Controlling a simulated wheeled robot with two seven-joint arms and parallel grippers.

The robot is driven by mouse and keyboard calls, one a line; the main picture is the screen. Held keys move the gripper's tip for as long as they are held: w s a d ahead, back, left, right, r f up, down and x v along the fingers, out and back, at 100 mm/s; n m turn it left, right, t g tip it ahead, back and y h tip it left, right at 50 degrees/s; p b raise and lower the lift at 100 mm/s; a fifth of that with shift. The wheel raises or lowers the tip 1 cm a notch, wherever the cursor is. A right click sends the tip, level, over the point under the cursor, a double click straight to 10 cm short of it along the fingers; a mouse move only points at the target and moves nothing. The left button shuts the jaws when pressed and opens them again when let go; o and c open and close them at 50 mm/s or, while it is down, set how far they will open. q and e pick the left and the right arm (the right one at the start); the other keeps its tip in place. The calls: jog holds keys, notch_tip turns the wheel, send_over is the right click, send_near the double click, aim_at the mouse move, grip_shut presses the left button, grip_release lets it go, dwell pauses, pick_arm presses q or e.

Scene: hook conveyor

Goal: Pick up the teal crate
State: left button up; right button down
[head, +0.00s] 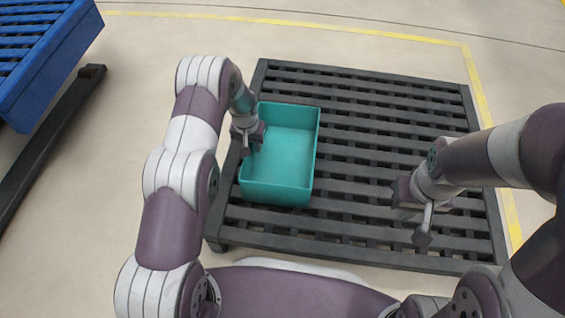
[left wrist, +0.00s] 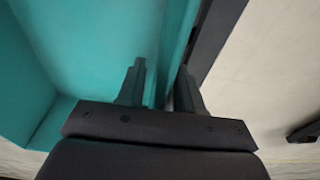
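The teal crate (head: 275,192) is an open, empty box standing upright on the left part of a dark slatted pallet (head: 400,245). My left gripper (head: 246,141) is at the crate's left wall in the head view. In the left wrist view my left gripper (left wrist: 162,85) has its fingers apart, one on the inner side of the teal crate wall (left wrist: 178,40) and one on the outer side. A gap shows between the inner finger and the wall. My right gripper (head: 414,218) is open and empty above the pallet's right part, apart from the crate.
The pallet's slats right of the crate are bare. A blue slatted platform (head: 40,50) and a dark beam (head: 50,140) stand at the left. A yellow floor line (head: 300,24) runs behind the pallet and along its right side. The pale floor around is clear.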

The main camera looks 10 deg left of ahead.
pick_arm(q)
jog(key=shift+w+f, duration=0.1)
jog(key=shift+f, duration=0.5)
jog(key=shift+r, duration=0.2)
jog(key=shift+c, duration=0.4)
grip_shut()
dwell(0.3)
